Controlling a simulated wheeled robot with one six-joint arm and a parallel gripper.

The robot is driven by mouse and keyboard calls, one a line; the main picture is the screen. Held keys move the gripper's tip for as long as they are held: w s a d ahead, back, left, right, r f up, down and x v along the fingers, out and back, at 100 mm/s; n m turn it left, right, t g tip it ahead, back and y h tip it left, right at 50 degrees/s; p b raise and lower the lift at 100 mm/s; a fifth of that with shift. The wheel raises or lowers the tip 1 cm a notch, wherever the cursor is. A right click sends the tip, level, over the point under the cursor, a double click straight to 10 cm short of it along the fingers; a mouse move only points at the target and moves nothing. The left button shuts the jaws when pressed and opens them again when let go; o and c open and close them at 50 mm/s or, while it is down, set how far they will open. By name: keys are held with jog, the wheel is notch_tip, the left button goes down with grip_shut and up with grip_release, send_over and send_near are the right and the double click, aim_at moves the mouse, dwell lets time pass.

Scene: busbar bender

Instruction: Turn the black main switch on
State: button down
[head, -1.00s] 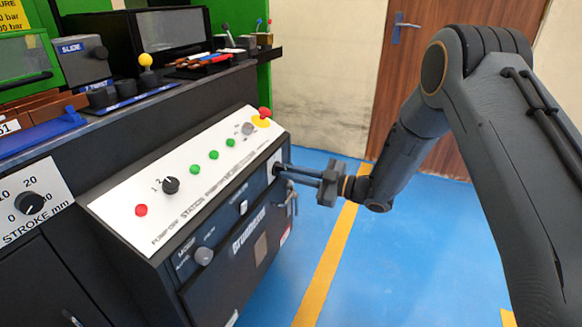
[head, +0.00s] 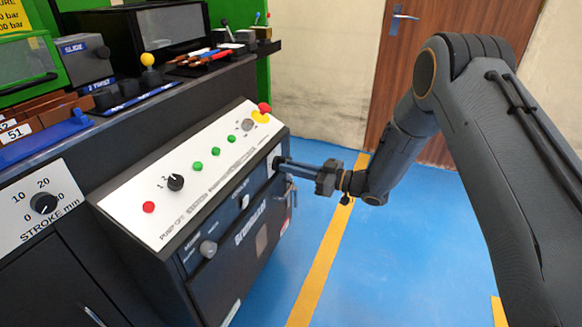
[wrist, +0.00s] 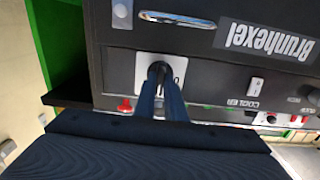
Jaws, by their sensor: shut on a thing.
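The main switch (wrist: 158,68) is a black knob on a pale square plate (wrist: 141,72) on the dark front of the control box. In the wrist view my gripper (wrist: 160,72) has its two fingers closed around the knob, which they mostly hide. An "O" mark shows on the plate to the right of the fingers. In the head view my gripper (head: 281,161) reaches the right end of the box front from the right.
Above the switch is a sloped white panel (head: 200,180) with green buttons, a black selector (head: 176,182) and a red emergency stop (head: 264,108). Keys (head: 291,190) hang below my gripper. A "COOLER" switch (head: 244,202) sits to its left. The blue floor (head: 390,260) at right is open.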

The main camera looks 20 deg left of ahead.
jog(key=c, duration=1.8)
grip_release()
jog(key=shift+s+d+p, duration=0.15)
jog(key=shift+d+p, duration=0.2)
jog(key=shift+d, duration=1.6)
jog(key=shift+s+d+p, duration=0.15)
jog(key=shift+d+p, duration=0.2)
jog(key=shift+d, duration=1.6)
